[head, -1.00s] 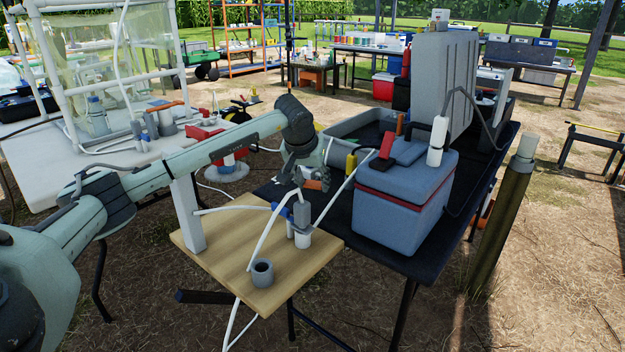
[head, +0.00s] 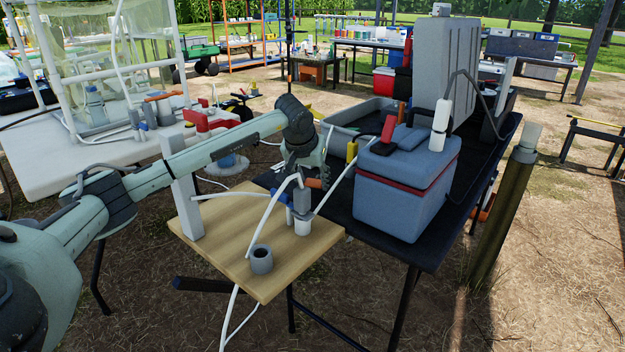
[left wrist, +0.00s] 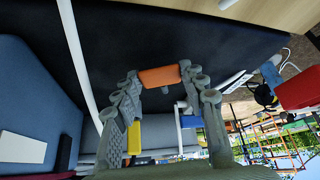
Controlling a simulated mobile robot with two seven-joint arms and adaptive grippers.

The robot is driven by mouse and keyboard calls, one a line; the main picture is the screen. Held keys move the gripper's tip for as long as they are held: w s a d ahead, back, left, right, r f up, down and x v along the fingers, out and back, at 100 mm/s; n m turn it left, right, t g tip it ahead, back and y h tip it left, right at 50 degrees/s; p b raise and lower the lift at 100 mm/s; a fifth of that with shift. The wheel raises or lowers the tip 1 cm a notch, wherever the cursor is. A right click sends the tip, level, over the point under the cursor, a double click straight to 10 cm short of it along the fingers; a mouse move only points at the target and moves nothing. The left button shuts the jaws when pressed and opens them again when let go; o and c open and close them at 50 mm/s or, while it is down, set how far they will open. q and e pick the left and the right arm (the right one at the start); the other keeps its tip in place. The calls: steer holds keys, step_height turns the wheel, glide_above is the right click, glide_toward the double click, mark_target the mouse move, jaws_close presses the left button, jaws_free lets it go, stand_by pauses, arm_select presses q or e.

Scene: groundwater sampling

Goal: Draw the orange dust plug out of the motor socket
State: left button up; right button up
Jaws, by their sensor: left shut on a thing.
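My left gripper (head: 311,172) is over the far edge of the wooden board. It is shut on the orange dust plug (head: 314,183). In the left wrist view the plug (left wrist: 160,76) lies crosswise between the fingertips, with dark table behind it and no socket visible around it. The grey motor (head: 301,200) stands upright on the board with a blue clamp beside it and a white cup (head: 303,227) below. In the head view the plug is close above and right of the motor top; I cannot tell whether they touch. The socket opening is not visible. My right gripper is not in view.
The wooden board (head: 213,250) carries a white post (head: 184,195) and a grey ring (head: 261,261). White hoses loop over the motor. A blue-grey cooler (head: 400,195) stands to the right on the black table. A grey tray (head: 350,122) lies behind the gripper.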

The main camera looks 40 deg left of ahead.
arm_select(q)
steer(key=shift+f+b, duration=0.4)
steer(key=shift+f, duration=0.25)
steer(key=shift+s+f, duration=0.1)
steer(key=shift+f, duration=0.3)
steer(key=shift+s+f+b, duration=0.15)
steer(key=shift+f+b, duration=0.15)
steer(key=shift+b, duration=0.05)
steer(key=shift+d, duration=0.1)
steer(key=o, duration=0.8)
steer(key=shift+c, duration=0.2)
steer(key=o, duration=0.4)
steer(key=shift+f, duration=0.25)
steer(key=shift+o, duration=0.2)
steer(key=shift+r, duration=0.1)
steer(key=v, duration=1.2)
steer(key=shift+w+r, duration=0.3)
steer(key=shift+r, duration=0.1)
